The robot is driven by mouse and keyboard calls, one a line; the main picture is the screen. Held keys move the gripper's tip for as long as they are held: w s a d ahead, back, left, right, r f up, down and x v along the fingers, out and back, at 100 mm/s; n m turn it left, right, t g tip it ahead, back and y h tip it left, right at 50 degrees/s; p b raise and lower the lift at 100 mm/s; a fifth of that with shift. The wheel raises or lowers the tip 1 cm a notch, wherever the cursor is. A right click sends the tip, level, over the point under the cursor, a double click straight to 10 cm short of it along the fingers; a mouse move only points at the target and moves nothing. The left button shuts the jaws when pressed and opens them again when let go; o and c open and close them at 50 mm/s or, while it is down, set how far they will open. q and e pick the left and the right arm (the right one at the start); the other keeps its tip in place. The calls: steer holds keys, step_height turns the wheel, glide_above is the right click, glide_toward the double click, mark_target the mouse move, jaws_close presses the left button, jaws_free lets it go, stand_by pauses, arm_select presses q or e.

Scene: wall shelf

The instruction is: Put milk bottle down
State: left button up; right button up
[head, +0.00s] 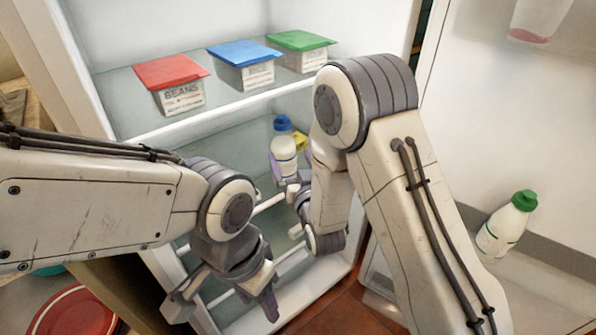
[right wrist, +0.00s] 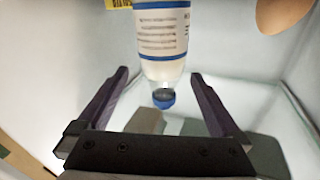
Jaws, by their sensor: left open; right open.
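A white milk bottle (head: 284,150) with a blue cap stands upright on the fridge's lower glass shelf in the head view. The right wrist view shows the same bottle (right wrist: 163,50) with its blue cap towards the camera. My right gripper (head: 291,168) is open at the bottle, partly hidden by my arm in the head view. In the wrist view its fingers (right wrist: 160,82) lie on either side of the bottle's cap end with gaps. My left gripper (head: 222,298) is open and empty in front of the fridge, low in the head view. A green-capped bottle (head: 507,226) stands in the fridge door.
Boxes with red (head: 170,71), blue (head: 243,52) and green (head: 301,41) lids stand on the upper shelf above the bottle. A yellow item (head: 300,141) is behind the bottle. A brown, egg-like object (right wrist: 284,12) shows in the wrist view. A red round lid (head: 75,312) is at lower left.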

steer(key=s+a+f+n+g+p, duration=0.1)
steer(key=s+a+n+g+p, duration=0.25)
steer(key=s+g, duration=0.9)
steer(key=s+d+r+n+g+h, duration=0.1)
steer(key=s+d+r+g, duration=0.1)
steer(key=s, duration=0.9)
steer(key=s+d+r+n+g+h, duration=0.1)
steer(key=s+d, duration=0.4)
steer(key=s, duration=0.5)
steer(key=shift+s+r+g+h, duration=0.4)
steer(key=shift+r+g+h, duration=0.3)
steer(key=shift+r+g, duration=0.35)
steer(key=shift+f, duration=0.1)
